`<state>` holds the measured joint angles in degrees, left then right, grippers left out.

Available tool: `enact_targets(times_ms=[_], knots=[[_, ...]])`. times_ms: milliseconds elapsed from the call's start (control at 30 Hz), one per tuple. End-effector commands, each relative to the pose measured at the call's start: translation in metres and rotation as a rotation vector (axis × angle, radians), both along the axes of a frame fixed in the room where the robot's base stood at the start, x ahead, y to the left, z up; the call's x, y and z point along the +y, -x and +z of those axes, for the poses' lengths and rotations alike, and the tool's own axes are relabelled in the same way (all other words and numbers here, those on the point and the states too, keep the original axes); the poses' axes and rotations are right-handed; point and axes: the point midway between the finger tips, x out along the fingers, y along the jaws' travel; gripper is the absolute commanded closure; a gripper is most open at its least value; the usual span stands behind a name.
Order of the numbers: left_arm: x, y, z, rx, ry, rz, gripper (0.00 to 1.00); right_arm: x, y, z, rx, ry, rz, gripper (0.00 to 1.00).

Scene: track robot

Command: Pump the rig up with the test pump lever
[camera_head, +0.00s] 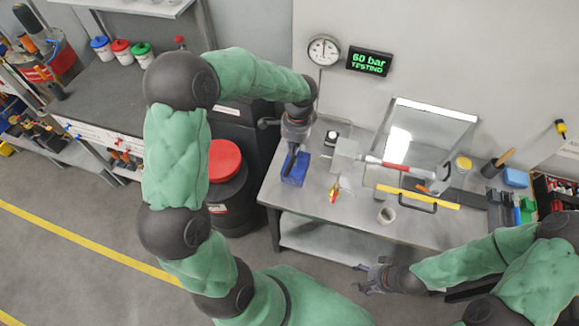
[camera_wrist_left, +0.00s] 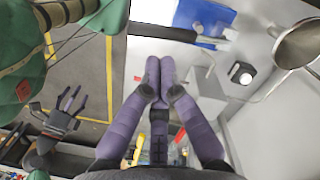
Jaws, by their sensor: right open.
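The blue test pump (camera_head: 294,169) stands near the left end of the workbench; a blue part of it also shows at the top of the left wrist view (camera_wrist_left: 205,17). A grey bar beside it may be its lever, but I cannot tell. My left gripper (camera_head: 290,160) is over the pump. In the left wrist view its fingertips (camera_wrist_left: 160,65) are together with nothing visible between them. My right gripper (camera_head: 367,279) is open and empty in front of the bench.
A red-lidded bin (camera_head: 224,160) stands left of the bench. Floor in front is clear.

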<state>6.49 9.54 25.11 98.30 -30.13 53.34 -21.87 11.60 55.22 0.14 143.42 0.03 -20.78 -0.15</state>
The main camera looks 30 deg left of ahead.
Motion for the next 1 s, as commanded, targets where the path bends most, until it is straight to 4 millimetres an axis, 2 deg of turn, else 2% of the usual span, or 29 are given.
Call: enact_targets(times_ms=[267,700,1000], knots=[[0.001,0.002,-0.018,0.001,0.000,0.000,1.00,0.000,0.000,-0.014,0.000,0.000,0.000,0.33],[0.004,0.006,-0.065,0.001,0.001,0.001,1.00,0.000,0.000,-0.049,0.000,0.000,0.000,0.33],[0.004,0.006,-0.069,0.000,0.001,0.001,1.00,0.000,0.000,-0.051,0.000,0.000,0.000,0.33]])
